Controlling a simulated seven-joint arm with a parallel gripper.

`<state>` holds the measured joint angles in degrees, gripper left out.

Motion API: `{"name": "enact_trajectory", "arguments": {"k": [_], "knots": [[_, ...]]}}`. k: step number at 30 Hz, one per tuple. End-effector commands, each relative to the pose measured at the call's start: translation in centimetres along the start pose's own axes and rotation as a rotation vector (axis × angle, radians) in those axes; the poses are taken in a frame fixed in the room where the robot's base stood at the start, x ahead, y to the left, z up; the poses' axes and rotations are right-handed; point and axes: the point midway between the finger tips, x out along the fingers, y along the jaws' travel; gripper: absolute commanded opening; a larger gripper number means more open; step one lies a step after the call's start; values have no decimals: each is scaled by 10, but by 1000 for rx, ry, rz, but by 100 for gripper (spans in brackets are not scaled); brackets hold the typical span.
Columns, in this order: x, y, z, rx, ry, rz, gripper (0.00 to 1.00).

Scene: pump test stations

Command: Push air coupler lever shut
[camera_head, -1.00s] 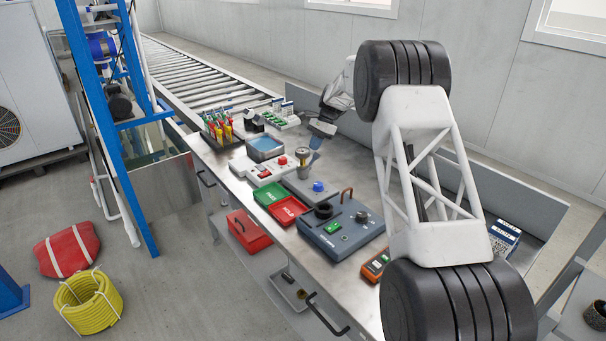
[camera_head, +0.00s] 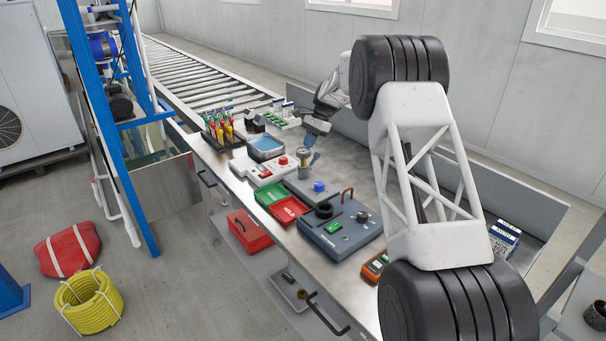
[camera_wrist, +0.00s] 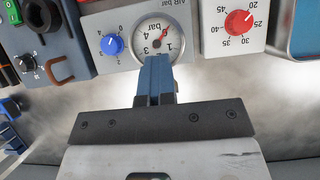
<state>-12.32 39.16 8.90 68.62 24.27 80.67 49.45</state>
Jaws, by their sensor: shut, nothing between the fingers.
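The air station is a grey box with a blue knob (camera_head: 319,187) and a round gauge on a post (camera_head: 303,155).
A white box with a red knob (camera_wrist: 238,21) stands beside the air station. A blue-grey unit with a brown handle (camera_head: 341,234) lies on its other side. Green (camera_head: 270,194) and red (camera_head: 289,209) trays lie at the bench front. Bare bench lies behind the station.

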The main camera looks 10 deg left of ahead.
Motion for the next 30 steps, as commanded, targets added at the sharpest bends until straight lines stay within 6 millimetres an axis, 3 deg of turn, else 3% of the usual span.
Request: {"name": "enact_trajectory", "arguments": {"k": [30], "knots": [[-1, 1, 5, 3, 2, 1, 0]]}}
